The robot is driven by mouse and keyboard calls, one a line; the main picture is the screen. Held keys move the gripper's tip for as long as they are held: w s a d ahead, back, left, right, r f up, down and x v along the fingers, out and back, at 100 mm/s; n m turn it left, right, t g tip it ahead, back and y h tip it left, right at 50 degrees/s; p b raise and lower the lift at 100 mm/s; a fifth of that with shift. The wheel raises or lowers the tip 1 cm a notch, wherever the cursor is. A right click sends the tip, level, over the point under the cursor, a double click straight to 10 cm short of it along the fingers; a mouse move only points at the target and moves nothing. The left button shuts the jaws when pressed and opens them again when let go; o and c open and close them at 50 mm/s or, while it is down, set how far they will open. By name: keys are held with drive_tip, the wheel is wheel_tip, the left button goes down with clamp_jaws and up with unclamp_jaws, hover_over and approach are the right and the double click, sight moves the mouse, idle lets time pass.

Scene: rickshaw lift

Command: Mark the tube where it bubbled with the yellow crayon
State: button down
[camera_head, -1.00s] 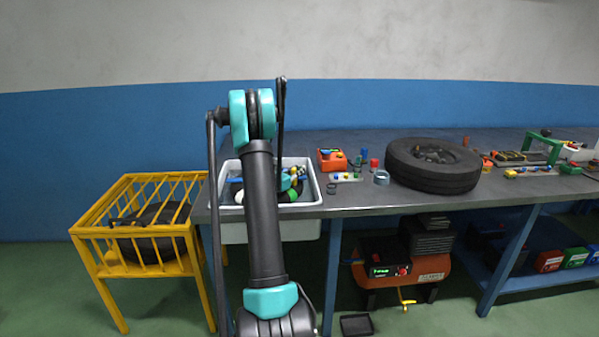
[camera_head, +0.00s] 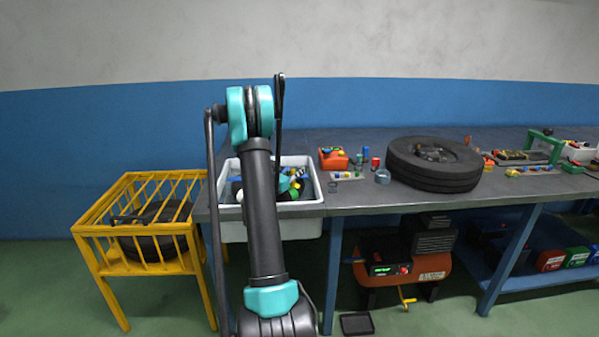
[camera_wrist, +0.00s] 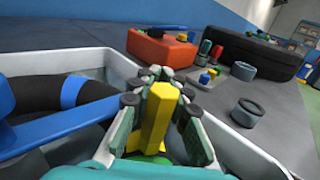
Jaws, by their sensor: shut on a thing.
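My gripper (camera_wrist: 160,92) is shut on the yellow crayon (camera_wrist: 157,120), which stands nearly upright between the fingers in the wrist view. A black tube (camera_wrist: 32,96) with a blue band (camera_wrist: 73,92) lies in the white basin (camera_wrist: 105,61), left of my gripper. My gripper is over the basin. I cannot tell whether the crayon touches the tube, and no bubbles can be made out. In the head view, my arm partly covers the basin (camera_head: 318,185) and the tube (camera_head: 237,187).
A blue bar (camera_wrist: 62,134) crosses the basin in the wrist view. An orange-red box (camera_head: 333,158), small coloured items, a grey ring (camera_head: 382,176) and a tyre (camera_head: 434,172) are on the bench to the right. A yellow cage (camera_head: 140,232) with a tyre stands at left.

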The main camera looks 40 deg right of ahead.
drive_tip(key=shift+w+d, duration=0.1)
drive_tip(key=shift+d, duration=0.05)
drive_tip(key=shift+w+d+r, duration=0.1)
drive_tip(key=shift+w+d, duration=0.35)
drive_tip(key=shift+d, duration=0.4)
drive_tip(key=shift+a, duration=0.15)
drive_tip(key=shift+s+a, duration=0.3)
drive_tip(key=shift+a, duration=0.05)
idle(0.4)
wheel_tip(320, 180, up, 7)
idle(0.9)
idle(0.4)
